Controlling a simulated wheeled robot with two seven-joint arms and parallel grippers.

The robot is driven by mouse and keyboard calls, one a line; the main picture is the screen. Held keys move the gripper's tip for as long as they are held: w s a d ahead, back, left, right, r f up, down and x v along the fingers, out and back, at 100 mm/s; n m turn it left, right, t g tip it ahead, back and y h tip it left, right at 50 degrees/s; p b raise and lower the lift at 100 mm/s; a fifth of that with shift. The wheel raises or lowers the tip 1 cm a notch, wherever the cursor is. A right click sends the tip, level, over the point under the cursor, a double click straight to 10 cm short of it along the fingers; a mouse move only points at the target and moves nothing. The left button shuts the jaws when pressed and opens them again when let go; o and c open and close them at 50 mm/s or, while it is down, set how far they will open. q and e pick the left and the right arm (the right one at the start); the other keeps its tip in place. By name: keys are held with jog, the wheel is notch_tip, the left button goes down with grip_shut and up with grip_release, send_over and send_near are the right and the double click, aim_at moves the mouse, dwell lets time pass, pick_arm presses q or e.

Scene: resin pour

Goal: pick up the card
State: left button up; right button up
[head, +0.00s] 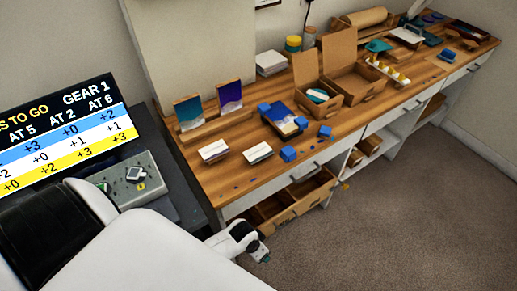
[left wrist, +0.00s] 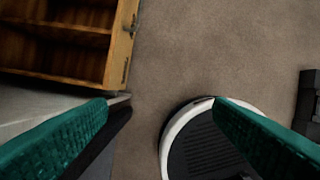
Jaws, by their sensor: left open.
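Two small stacks of white cards, a left one (head: 214,151) and a right one (head: 258,153), lie flat near the front edge of the wooden bench in the head view. I cannot tell which one holds the task's card. My left gripper (head: 263,256) is low over the floor, in front of the bench and well below the cards. In the left wrist view its two green fingers (left wrist: 160,103) are wide apart with nothing between them. No card shows in that view. My right gripper is not in view.
An open drawer (head: 304,205) juts from the bench beside my left gripper and shows in the left wrist view (left wrist: 119,45). Blue blocks (head: 288,154), a blue-cornered frame (head: 283,120) and cardboard boxes (head: 352,83) stand on the bench (head: 238,184). Carpet (head: 400,210) is clear at right.

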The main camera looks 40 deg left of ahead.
pick_arm(q)
jog(key=w+d+r+m+h, duration=0.15)
jog(key=w+r, duration=0.25)
jog(key=r, duration=0.5)
jog(key=w+d+r+m+y, duration=0.1)
jog(key=w+d+r, duration=0.15)
jog(key=r, duration=0.75)
jog(key=w+a+r+g+y, duration=0.1)
jog(key=w+a+r+g, duration=0.1)
jog(key=w+a+r, duration=1.3)
jog(key=p, duration=0.2)
send_over(258, 152)
jog(key=d, duration=0.1)
jog(key=shift+n, duration=0.25)
jog(key=f, duration=0.5)
jog(key=shift+w+d+f, duration=0.1)
jog(key=shift+w+f, duration=0.2)
jog(key=shift+f, duration=0.1)
jog(key=f, duration=0.3)
jog(key=a+f, duration=0.1)
jog(key=shift+s+f+p, duration=0.15)
jog(key=shift+s+p, duration=0.2)
jog(key=shift+f, duration=0.4)
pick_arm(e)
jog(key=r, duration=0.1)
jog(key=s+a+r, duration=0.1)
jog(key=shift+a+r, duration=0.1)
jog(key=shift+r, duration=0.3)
